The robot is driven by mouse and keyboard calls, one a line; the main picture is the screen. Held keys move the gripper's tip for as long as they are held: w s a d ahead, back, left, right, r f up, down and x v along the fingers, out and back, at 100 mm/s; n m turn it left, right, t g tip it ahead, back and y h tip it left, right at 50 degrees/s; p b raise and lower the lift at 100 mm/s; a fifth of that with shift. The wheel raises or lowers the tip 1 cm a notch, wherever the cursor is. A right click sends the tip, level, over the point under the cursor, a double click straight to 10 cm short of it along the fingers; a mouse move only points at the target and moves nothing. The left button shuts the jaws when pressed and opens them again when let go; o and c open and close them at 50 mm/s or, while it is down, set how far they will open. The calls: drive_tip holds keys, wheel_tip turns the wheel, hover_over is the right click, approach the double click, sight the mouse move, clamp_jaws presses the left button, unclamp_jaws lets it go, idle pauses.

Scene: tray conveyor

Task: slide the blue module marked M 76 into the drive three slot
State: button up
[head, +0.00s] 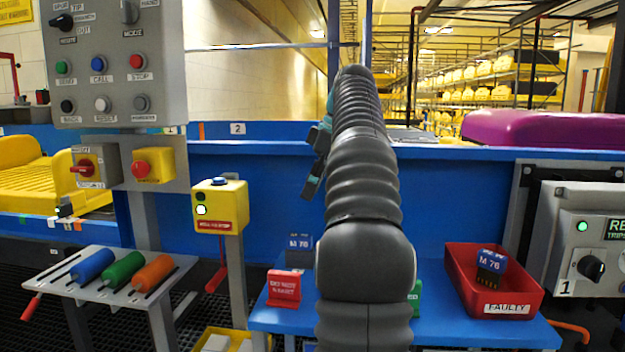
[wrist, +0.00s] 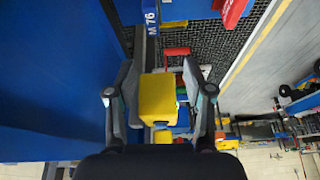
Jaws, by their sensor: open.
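A blue module marked M 76 (head: 299,243) stands on the blue bench (head: 350,325), left of my arm in the head view. A blue M 76 module also shows at the top of the wrist view (wrist: 151,15). A second blue M 76 module (head: 490,264) lies tilted in the red bin labelled FAULTY (head: 458,287). My gripper (head: 315,165) is raised above the bench, partly behind my arm. In the wrist view its fingers (wrist: 160,75) are spread, with a yellow box visible beyond the gap. I cannot make out a drive three slot.
A red block (head: 284,288) stands at the bench's front left; a green block (head: 415,298) is partly hidden by my arm. A yellow button box (head: 220,205) stands on a post to the left. A grey unit marked 1 (head: 580,245) is at the right.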

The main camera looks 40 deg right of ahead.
sight(299, 235)
drive_tip(key=shift+n, duration=0.4)
drive_tip(key=x, duration=0.4)
drive_tip(key=d+b+x, duration=0.1)
drive_tip(key=x, duration=0.3)
drive_tip(key=d+b+x, duration=0.1)
drive_tip(key=x, duration=0.3)
drive_tip(key=shift+s+a+f, duration=0.1)
drive_tip(key=shift+s+f, duration=0.05)
drive_tip(key=shift+f, duration=0.5)
clamp_jaws()
drive_tip(key=shift+r, duration=0.4)
drive_tip(key=shift+r+p, duration=0.95)
drive_tip(key=shift+p, duration=0.15)
drive_tip(key=shift+r, duration=1.3)
